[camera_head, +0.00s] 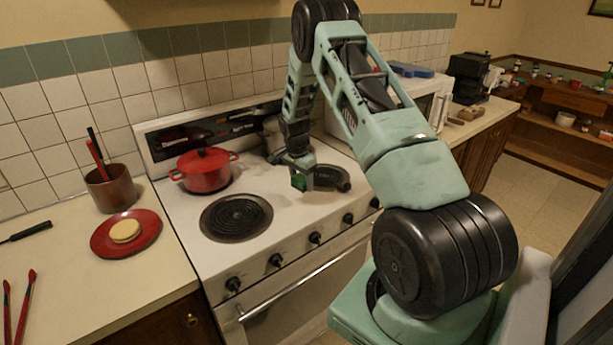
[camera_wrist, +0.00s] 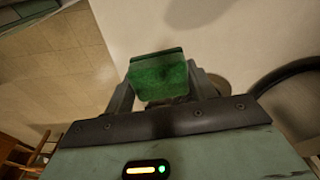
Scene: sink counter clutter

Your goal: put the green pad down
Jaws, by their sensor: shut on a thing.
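The green pad (camera_wrist: 158,76) is held between the fingers of my gripper (camera_wrist: 165,90) in the wrist view. In the head view the green pad (camera_head: 299,182) shows small at the end of my gripper (camera_head: 301,172), over the white stove top (camera_head: 285,205). It is near the right front burner (camera_head: 330,178), just left of it. My gripper is shut on the pad. I cannot tell whether the pad touches the stove or hangs a little above it.
A red pot (camera_head: 204,172) stands on the back left burner. The front left burner (camera_head: 236,217) is bare. A red plate with a round tan item (camera_head: 125,231) and a brown utensil pot (camera_head: 111,190) stand on the left counter. A microwave (camera_head: 428,100) stands right of the stove.

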